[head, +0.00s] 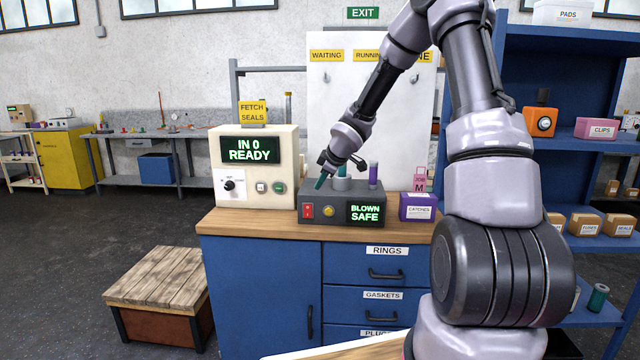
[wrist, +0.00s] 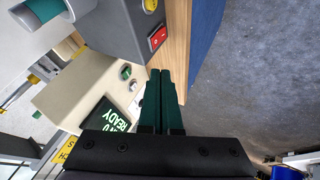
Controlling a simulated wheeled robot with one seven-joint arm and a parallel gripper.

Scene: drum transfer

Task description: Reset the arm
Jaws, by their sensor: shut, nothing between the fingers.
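My gripper (head: 319,183) is at the end of my arm, which reaches down over the workbench. In the head view its dark green fingers show just above or in front of the dark grey box, and I cannot tell if they touch it. In the wrist view the fingers (wrist: 161,98) lie side by side, shut, with nothing between them. The dark grey box (head: 338,206) has a red switch, a yellow button and a display reading "BLOWN SAFE". The red switch also shows in the wrist view (wrist: 157,38), beyond the fingertips.
A cream unit (head: 284,172) reading "IN 0 READY" stands left of the grey box. A blue shelf (head: 560,80) is at right, a wooden-topped step (head: 160,278) at left.

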